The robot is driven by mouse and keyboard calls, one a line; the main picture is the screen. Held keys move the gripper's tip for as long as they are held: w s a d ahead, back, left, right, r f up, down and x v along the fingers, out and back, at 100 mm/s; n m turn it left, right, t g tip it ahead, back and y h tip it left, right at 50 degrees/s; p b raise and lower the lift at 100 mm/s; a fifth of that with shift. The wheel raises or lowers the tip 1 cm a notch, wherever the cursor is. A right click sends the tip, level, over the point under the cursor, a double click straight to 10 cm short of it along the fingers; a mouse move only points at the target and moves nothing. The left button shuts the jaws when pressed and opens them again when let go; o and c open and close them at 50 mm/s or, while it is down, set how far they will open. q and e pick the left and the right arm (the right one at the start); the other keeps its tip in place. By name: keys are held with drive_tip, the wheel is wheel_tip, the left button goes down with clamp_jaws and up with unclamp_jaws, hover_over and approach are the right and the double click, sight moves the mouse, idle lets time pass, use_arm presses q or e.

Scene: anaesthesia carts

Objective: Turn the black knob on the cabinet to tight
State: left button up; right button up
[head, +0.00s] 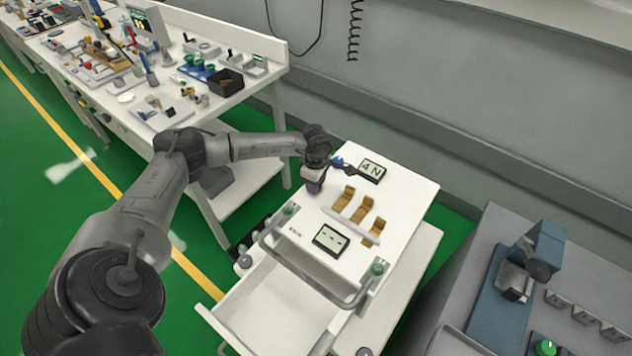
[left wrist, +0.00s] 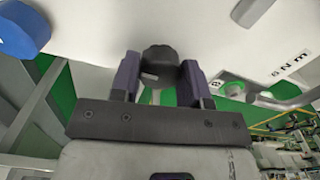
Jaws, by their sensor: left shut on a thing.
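The black knob (left wrist: 160,64) sits between the two fingers of my left gripper (left wrist: 159,82) in the left wrist view, against a white panel (left wrist: 95,30). The gripper is shut on it. A small light mark shows on the knob's side. A small display reading "4 N" (head: 371,171) lies just right of the gripper. My right gripper is not in view.
Brass hooks (head: 361,210), a second display (head: 330,239) and a front rail (head: 300,283) with green-capped ends are on the cabinet. A blue piece (left wrist: 22,28) is near the gripper. A cluttered workbench (head: 262,84) stands behind left, a grey unit (head: 470,270) at right.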

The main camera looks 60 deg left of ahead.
use_arm(q)
drive_tip(key=o, duration=0.9)
drive_tip(key=shift+r, duration=0.15)
drive_tip(key=shift+r+p, duration=1.5)
drive_tip(key=shift+r, duration=5.3)
